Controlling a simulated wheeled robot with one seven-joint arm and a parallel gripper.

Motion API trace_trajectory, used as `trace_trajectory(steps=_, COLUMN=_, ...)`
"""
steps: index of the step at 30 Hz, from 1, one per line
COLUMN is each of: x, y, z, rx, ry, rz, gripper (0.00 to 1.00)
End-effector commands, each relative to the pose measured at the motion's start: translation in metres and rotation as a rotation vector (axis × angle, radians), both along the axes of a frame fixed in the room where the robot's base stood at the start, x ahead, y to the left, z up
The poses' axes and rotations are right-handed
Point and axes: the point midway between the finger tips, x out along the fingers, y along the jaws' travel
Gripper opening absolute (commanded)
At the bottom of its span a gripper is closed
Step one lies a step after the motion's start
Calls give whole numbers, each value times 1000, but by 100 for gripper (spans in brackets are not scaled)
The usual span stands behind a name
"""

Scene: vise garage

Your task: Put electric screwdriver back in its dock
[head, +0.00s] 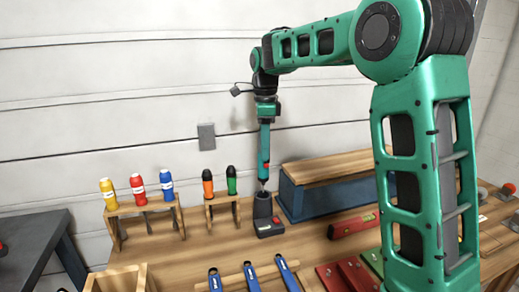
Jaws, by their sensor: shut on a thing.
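A slim teal electric screwdriver (264,152) hangs upright, tip down, in my gripper (267,112), which is shut on its upper end. The dock, a dark block (266,214) with an upright holder, stands on the workbench right below the screwdriver. The screwdriver's tip is at the mouth of the dock; I cannot tell whether it is inside or just above it.
On the wooden bench (190,262), a rack (146,212) with several screwdrivers and a smaller rack (222,203) stand left of the dock. A blue box with a wooden top (330,178) stands right. A red level (352,225) and blue-handled tools (251,278) lie nearer.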

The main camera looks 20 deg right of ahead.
Motion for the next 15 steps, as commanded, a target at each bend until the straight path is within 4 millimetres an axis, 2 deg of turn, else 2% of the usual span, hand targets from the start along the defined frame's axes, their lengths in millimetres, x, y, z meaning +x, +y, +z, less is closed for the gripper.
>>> trace_trajectory(steps=15, x=0, y=1, z=-23, rx=0, ry=0, rz=1, gripper=6)
